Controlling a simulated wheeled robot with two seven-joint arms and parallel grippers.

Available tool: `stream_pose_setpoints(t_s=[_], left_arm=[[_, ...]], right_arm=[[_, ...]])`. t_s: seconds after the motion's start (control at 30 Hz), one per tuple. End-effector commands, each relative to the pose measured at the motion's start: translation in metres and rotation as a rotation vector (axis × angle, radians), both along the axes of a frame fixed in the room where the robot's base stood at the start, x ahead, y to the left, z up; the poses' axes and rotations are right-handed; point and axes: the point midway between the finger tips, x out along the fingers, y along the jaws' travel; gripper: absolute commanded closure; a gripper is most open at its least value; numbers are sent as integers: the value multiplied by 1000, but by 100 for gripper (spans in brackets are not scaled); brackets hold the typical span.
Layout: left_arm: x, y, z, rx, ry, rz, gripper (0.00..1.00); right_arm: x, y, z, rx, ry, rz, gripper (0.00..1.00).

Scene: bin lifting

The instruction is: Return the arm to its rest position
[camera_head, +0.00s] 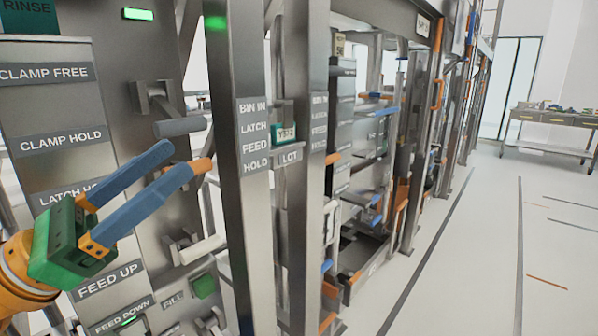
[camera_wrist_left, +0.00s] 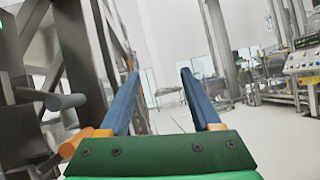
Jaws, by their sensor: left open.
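My left gripper (camera_head: 182,160) comes in from the left in the head view, with a green body and two blue fingers. The fingers are apart and nothing is between them. In the left wrist view the open gripper (camera_wrist_left: 160,75) points down a clear aisle. In the head view its fingertips lie in front of the labelled control panel, near a grey cylindrical handle (camera_head: 181,127) and an orange-tipped handle (camera_head: 202,165). I cannot tell whether a fingertip touches either handle. My right gripper is not in view.
A steel frame post (camera_head: 237,220) stands right of the gripper. Another lever (camera_head: 202,250) sticks out below. Machine frames run into the distance. The floor (camera_head: 470,240) at right is open. A steel workbench (camera_head: 552,120) stands far right.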

Motion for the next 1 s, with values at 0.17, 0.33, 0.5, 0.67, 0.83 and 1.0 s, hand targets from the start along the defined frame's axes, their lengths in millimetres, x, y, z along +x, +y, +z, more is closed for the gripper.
stream_pose_setpoints(t_s=[0.17, 0.33, 0.5, 0.67, 0.83, 1.0], left_arm=[[56, 62, -68, -940, 518, -149, 36], [78, 111, -237, -1768, 980, 8, 36], [24, 100, -385, -2338, 1272, 329, 36], [-46, 70, -464, -2663, 1423, 655, 36], [-121, 33, -509, 2418, -1270, -853, 36], [-140, 21, -542, 2298, -1204, -940, 36]], right_arm=[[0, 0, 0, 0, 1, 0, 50], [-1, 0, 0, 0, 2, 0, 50], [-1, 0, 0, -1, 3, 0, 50], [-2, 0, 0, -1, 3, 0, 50], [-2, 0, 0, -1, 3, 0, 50], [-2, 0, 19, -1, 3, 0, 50]])
